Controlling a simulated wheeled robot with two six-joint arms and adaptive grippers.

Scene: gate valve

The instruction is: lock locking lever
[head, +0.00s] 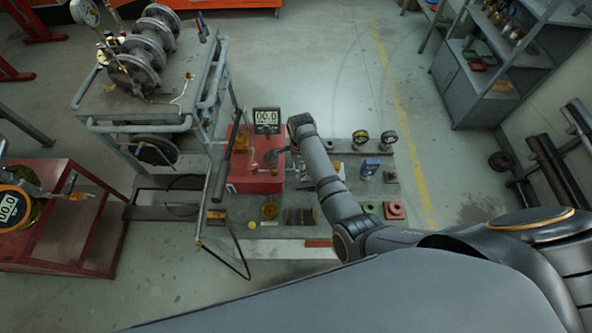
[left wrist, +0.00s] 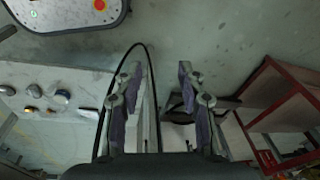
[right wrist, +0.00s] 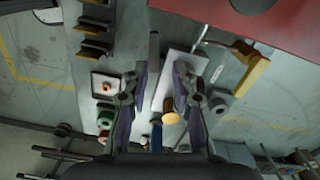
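I cannot tell for certain which part is the locking lever. A lever with a yellow grip (right wrist: 252,72) shows at the upper right of the right wrist view, close to a red surface (right wrist: 225,15). My right gripper (right wrist: 160,70) is open above the bench; a dark bar and a yellow disc (right wrist: 171,117) show between and below its fingers, with no clear contact. In the head view the right gripper (head: 283,152) is near the red box (head: 255,180), mostly hidden by its arm. My left gripper (left wrist: 160,69) is open and empty, and I cannot make it out in the head view.
A digital gauge (head: 267,117) stands behind the red box. A grey cart (head: 140,105) with flanged pipework is at the left, a red cart (head: 85,205) at the lower left. Round gauges (head: 361,137) stand right of my arm. Shelves (head: 490,75) are far right. The floor beyond the bench is clear.

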